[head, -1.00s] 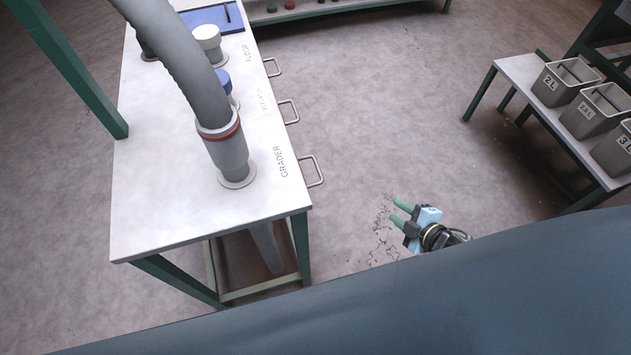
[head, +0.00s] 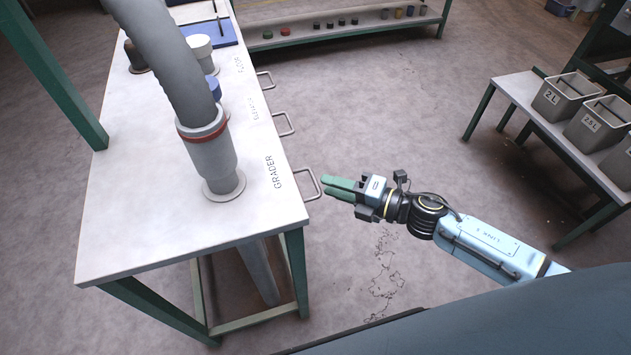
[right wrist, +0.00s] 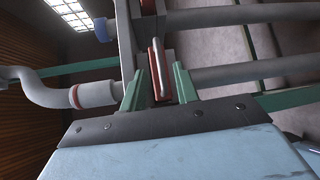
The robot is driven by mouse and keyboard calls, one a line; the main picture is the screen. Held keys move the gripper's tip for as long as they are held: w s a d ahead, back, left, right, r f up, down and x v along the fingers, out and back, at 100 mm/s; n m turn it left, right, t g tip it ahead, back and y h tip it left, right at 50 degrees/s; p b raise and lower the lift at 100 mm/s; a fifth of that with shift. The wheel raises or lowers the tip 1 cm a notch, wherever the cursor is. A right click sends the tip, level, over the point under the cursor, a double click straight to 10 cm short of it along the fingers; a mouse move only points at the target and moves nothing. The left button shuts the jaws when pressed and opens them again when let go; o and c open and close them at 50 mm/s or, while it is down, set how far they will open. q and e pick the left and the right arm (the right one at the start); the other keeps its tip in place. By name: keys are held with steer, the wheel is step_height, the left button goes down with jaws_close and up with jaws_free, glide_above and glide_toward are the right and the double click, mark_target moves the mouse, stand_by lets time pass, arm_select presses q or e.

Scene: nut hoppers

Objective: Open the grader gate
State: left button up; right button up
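The grader gate's handle (head: 309,185) is a pale metal loop sticking out from the right edge of the white table, beside the black word GRADER. My right gripper (head: 327,186) comes in from the right, its green fingertips level with the handle and very close to its outer bar. In the right wrist view, the gripper (right wrist: 158,82) has its two green fingers apart, and the handle (right wrist: 159,58) shows between and ahead of them. I cannot tell whether the fingertips touch it. My left gripper is in neither view.
The white table (head: 140,215) carries a grey hose with a red band (head: 203,133). Two similar handles (head: 283,123) (head: 265,80) lie farther along the edge. Grey bins (head: 566,97) stand on a bench at right. The floor between is clear.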

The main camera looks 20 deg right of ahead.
mark_target(316, 180)
steer(key=x, duration=0.5)
steer(key=shift+d, duration=0.1)
jaws_close()
